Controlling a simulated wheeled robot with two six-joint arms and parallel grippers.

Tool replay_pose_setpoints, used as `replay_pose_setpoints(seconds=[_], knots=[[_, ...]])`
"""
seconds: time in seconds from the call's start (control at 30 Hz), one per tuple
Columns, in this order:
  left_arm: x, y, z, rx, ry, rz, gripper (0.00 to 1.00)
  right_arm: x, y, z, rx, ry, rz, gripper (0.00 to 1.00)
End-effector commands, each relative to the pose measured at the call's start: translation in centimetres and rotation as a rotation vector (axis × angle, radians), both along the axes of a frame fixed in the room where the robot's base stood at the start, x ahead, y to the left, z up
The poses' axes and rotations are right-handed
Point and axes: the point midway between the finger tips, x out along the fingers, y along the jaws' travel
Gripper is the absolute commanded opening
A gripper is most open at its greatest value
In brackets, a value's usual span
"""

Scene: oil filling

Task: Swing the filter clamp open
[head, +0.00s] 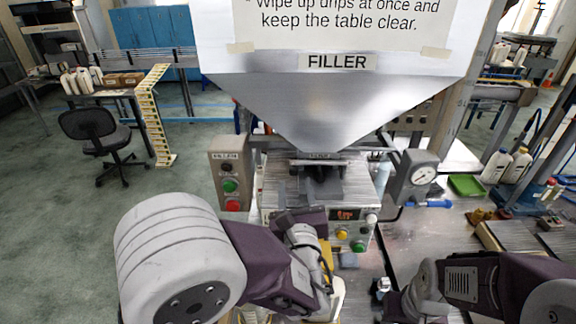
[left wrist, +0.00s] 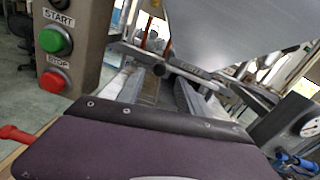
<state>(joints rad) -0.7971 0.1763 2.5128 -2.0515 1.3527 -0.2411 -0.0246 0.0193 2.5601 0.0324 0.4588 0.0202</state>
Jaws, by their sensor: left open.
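A dark bar with a small label, which looks like the filter clamp (head: 320,156), lies just under the tip of the filler cone. I cannot tell whether a fingertip touches the bar. My right arm shows at the lower right, but its fingers cannot be made out.
The steel hopper (head: 340,105) hangs above. A start/stop box (head: 229,180) stands close at left, and a dial gauge (head: 417,175) at right. Bottles (head: 506,166) and a green tray (head: 466,185) stand further right.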

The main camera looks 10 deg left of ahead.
Motion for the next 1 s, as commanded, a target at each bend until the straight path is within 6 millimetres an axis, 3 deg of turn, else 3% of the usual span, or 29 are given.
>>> replay_pose_setpoints(seconds=[0.1,0.3,0.63,0.67,0.8,1.0], knots=[[2.6,0.9,0.4,0.002,0.003,0.009,0.43,0.0,0.0,1.4,0.000,0.000,0.000,0.37],[5.7,1.6,0.2,0.000,0.003,0.006,0.43,0.0,0.0,2.4,0.000,0.000,0.000,0.37],[6.5,1.8,0.0,-0.002,0.002,0.003,0.43,0.0,0.0,2.5,0.000,0.000,0.000,0.37],[6.5,1.8,0.0,-0.002,0.002,0.003,0.40,0.0,0.0,2.5,0.000,0.000,0.000,0.37],[6.5,1.8,0.0,-0.002,0.002,0.003,0.01,0.0,0.0,2.5,0.000,0.000,0.000,0.37],[6.5,1.8,-0.1,-0.002,0.003,0.003,0.00,0.0,0.0,2.5,0.000,0.000,0.000,0.37]])
